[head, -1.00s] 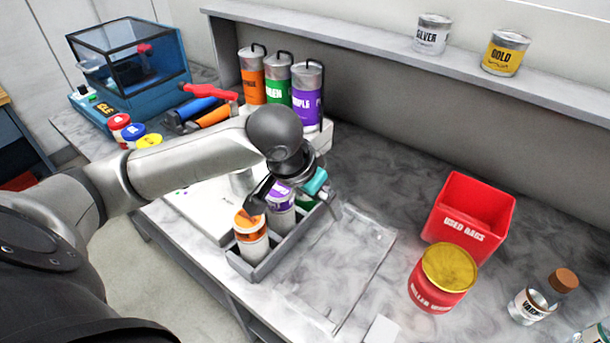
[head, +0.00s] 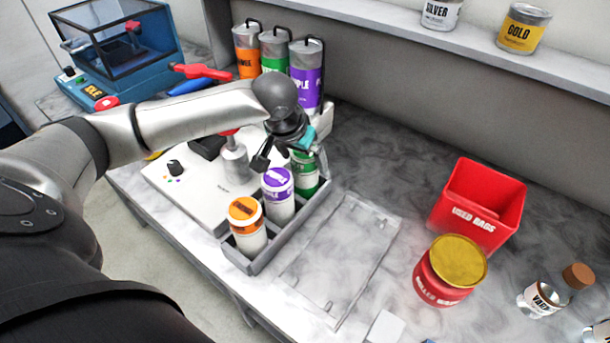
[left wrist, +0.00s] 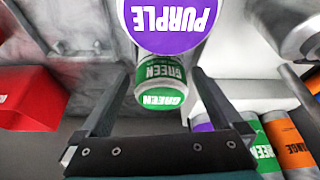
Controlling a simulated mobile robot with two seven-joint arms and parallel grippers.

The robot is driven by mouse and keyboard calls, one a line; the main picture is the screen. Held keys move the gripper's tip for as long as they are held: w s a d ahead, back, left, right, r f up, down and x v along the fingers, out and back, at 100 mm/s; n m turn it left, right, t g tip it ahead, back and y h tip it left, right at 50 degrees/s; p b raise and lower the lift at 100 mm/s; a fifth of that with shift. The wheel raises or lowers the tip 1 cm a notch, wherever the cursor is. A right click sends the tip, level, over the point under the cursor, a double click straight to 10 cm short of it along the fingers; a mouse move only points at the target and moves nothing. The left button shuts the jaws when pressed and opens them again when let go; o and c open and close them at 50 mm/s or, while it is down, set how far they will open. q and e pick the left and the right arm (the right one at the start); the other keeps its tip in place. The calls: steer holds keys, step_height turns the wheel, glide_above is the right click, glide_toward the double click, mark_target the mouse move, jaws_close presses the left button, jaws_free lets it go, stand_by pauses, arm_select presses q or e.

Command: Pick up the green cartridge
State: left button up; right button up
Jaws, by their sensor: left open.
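The green cartridge (head: 306,182) is a white cylinder with a green label, upright in the far end of a grey tray (head: 262,262). A purple cartridge (head: 279,200) and an orange cartridge (head: 246,228) stand in front of it in the same row. My left gripper (head: 291,162) is open over the far end of the tray, and it partly hides the green cartridge's top. In the left wrist view the green cartridge (left wrist: 160,77) lies between the two spread fingers, and the purple cartridge (left wrist: 170,22) is just beyond. Contact cannot be told. My right gripper is not in view.
A white machine (head: 190,190) stands left of the tray. Orange, green and purple canisters (head: 305,75) stand in a rack behind. A red used-rags bin (head: 478,210) and a red can with a yellow lid (head: 445,280) are on the right. Marble counter between is mostly clear.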

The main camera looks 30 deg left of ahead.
arm_select(q)
steer(key=shift+w+b+x, duration=0.2)
steer(key=shift+b+x, duration=0.2)
steer(key=shift+x, duration=2.25)
steer(key=shift+r, duration=0.1)
jaws_close()
